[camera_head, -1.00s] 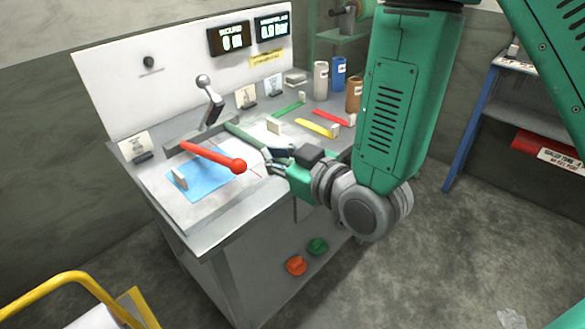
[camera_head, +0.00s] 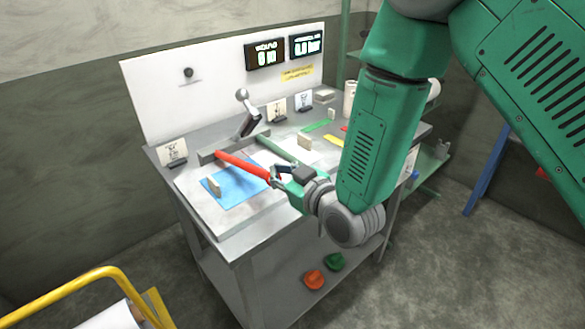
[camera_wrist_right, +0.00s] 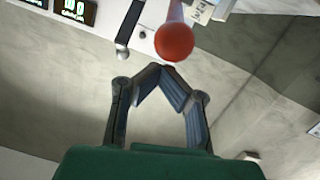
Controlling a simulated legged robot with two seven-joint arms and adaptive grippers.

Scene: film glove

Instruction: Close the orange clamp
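The orange clamp shows as a red-orange lever (camera_head: 240,164) on the bench, lying low and sloping down toward the front right. Its ball end is at or behind my right gripper's fingers in the head view. In the right wrist view the red ball (camera_wrist_right: 174,41) shows whole, just beyond the fingertips. My right gripper (camera_head: 274,173) is beside the lever's ball end. In the wrist view its fingertips (camera_wrist_right: 160,70) meet with nothing seen between them. Whether they touch the ball I cannot tell. My left gripper is not in view.
A green bar (camera_head: 275,148) lies behind the lever. A blue sheet (camera_head: 236,186) with a small upright block (camera_head: 214,185) is in front. A metal post with a ball top (camera_head: 243,95) stands behind. Orange (camera_head: 314,280) and green (camera_head: 335,262) knobs are on the lower shelf.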

